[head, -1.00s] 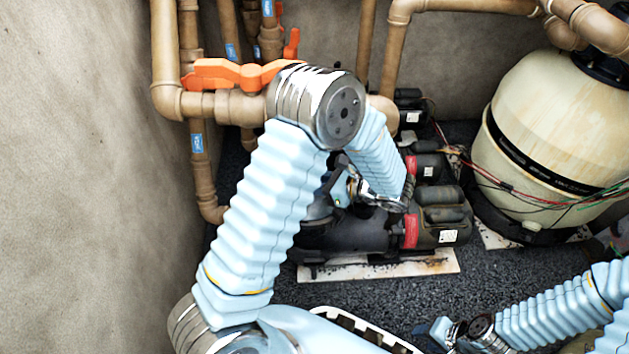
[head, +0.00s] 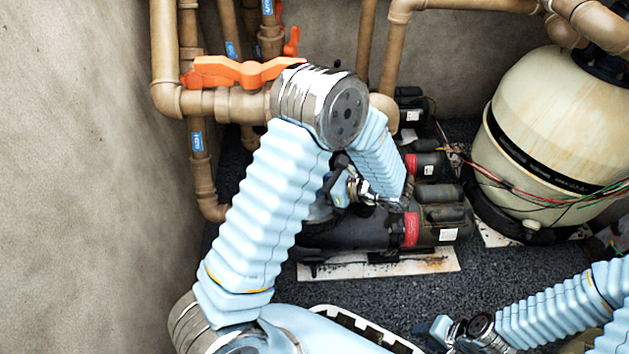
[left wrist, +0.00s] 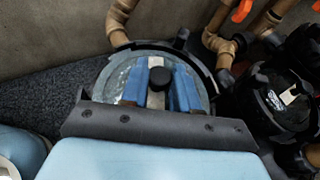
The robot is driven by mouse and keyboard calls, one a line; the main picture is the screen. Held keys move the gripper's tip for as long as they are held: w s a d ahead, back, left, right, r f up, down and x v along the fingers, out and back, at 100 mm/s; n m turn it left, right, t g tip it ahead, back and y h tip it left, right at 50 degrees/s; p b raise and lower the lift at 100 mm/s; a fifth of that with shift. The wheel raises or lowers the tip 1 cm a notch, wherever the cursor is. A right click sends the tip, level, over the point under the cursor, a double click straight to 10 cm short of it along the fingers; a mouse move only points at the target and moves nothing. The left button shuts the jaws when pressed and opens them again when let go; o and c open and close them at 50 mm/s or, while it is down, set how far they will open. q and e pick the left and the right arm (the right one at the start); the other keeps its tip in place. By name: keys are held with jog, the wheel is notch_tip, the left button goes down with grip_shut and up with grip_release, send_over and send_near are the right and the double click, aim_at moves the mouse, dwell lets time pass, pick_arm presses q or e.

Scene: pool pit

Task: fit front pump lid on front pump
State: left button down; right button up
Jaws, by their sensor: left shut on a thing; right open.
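The front pump (head: 350,236) is a long dark body with a red band and a grey motor end, on a pale slab. My left gripper (left wrist: 158,82) is shut on the lid's middle, by a black knob, in the left wrist view. The front pump lid (left wrist: 112,79) is a round, greyish, see-through disc inside a dark ring. The left arm hides most of the lid and the pump's left end in the head view. I cannot tell whether the lid touches the pump. My right gripper (head: 432,334) is open and empty, low in the head view.
Other pumps (head: 428,165) stand behind the front one. A large cream filter tank (head: 545,130) with loose wires is at the right. Brown pipes with an orange valve handle (head: 235,72) rise behind my left arm. Bare gravel (head: 375,292) lies before the pump.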

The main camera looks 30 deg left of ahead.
pick_arm(q)
jog(key=c, duration=0.8)
grip_release()
jog(key=shift+r, duration=0.15)
jog(key=shift+r+p, duration=0.55)
jog(key=shift+p, duration=0.1)
jog(key=shift+r+p, duration=0.7)
jog(key=shift+r, duration=0.05)
jog(key=shift+r+p, duration=0.65)
jog(key=shift+r, duration=0.05)
